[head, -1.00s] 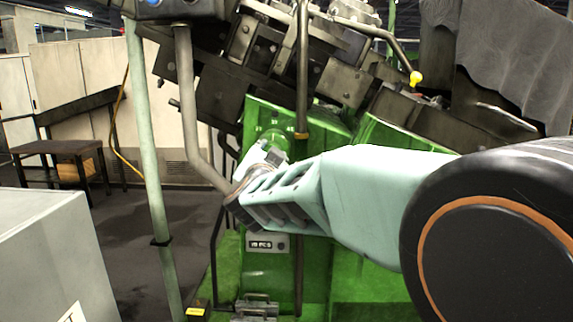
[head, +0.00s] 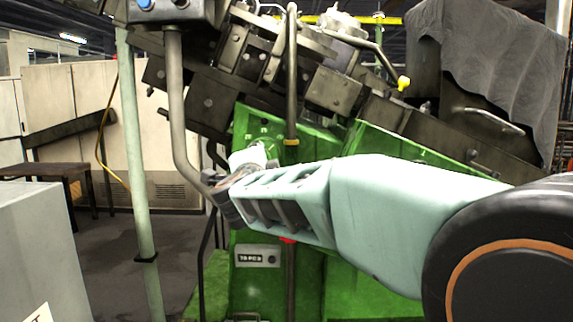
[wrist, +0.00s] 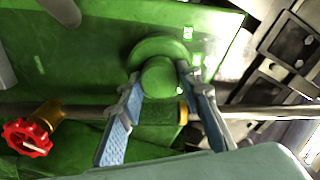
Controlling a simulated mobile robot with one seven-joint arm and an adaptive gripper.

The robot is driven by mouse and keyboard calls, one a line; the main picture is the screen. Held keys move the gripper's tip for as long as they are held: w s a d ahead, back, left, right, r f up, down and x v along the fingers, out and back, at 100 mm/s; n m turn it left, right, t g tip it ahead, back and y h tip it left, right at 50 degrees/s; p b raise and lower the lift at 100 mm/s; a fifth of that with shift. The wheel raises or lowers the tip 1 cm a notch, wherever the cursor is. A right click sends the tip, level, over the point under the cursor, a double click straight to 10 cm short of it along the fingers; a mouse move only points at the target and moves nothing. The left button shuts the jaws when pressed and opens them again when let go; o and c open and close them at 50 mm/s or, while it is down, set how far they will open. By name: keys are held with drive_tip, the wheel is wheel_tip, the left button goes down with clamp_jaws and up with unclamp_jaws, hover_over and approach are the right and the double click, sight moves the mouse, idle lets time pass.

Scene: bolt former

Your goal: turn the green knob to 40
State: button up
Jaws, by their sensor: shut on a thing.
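The round green knob (wrist: 158,78) sits on a green panel (wrist: 90,60) in the wrist view. My gripper (wrist: 160,76) has its two blue-padded fingers on either side of the knob, shut on it. In the head view my gripper (head: 247,162) reaches the green panel (head: 265,128) and hides much of the knob. Small pale marks (wrist: 188,32) lie around the knob on the panel; their numbers are too small to read surely.
A grey vertical pipe (head: 291,90) runs close beside the panel. A red valve wheel (wrist: 27,138) is at lower left in the wrist view. A small display plate (head: 257,256) below seems to read 70 PCS. A grey cabinet (head: 40,250) stands at left.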

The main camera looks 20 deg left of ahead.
idle(0.4)
drive_tip(key=o, duration=1.2)
drive_tip(key=shift+c, duration=0.2)
drive_tip(key=v, duration=0.7)
drive_tip(key=shift+s, duration=0.25)
